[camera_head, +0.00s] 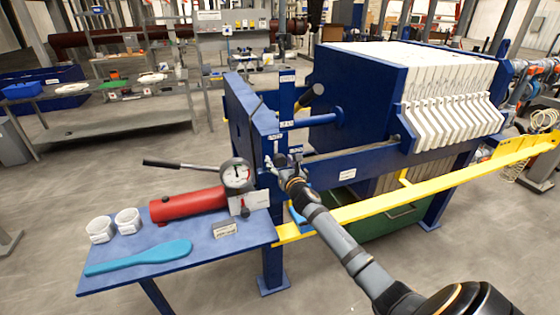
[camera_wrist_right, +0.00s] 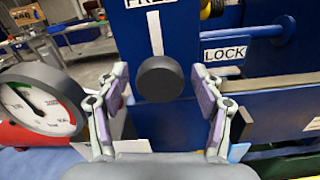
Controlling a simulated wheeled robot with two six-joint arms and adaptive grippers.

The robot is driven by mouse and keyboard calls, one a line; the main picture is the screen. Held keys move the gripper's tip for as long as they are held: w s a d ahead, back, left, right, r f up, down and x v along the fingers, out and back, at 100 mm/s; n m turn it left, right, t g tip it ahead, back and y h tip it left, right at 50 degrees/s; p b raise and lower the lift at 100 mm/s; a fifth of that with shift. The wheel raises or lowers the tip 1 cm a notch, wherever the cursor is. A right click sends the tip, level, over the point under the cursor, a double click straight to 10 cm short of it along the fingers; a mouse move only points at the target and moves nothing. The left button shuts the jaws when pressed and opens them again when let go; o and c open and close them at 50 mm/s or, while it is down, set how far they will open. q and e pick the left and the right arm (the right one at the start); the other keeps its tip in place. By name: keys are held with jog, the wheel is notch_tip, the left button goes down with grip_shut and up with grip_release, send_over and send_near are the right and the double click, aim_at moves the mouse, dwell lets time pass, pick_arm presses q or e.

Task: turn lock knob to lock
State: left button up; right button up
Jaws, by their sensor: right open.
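In the right wrist view the black round lock knob (camera_wrist_right: 160,78) is on a blue upright panel. A white stripe (camera_wrist_right: 155,33) stands straight up above it, toward a partly cut-off label reading FREE (camera_wrist_right: 150,3). A LOCK label (camera_wrist_right: 225,53) is to the right of the knob. My right gripper (camera_wrist_right: 160,92) is open, with one finger left and one right of the knob; I see gaps on both sides. In the head view my right gripper (camera_head: 283,163) is at the blue press frame (camera_head: 288,100) and hides the knob. My left gripper is not in view.
A pressure gauge (camera_head: 237,174) and red cylinder (camera_head: 188,205) with a lever are close left of the gripper. A blue side table (camera_head: 200,250) holds white cups (camera_head: 128,221) and a blue spatula (camera_head: 140,256). A yellow rail (camera_head: 400,200) runs below my right arm.

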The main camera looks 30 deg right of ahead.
jog(key=shift+c, duration=0.2)
jog(key=c, duration=1.1)
jog(key=shift+m, duration=0.4)
jog(key=m, duration=0.7)
jog(key=shift+m, duration=0.3)
jog(key=m+b, duration=0.1)
jog(key=m, duration=0.3)
jog(key=shift+m, duration=0.3)
jog(key=m+b, duration=0.1)
jog(key=m, duration=0.3)
jog(key=shift+m+b, duration=0.4)
jog(key=shift+a+m, duration=0.1)
jog(key=shift+m, duration=0.2)
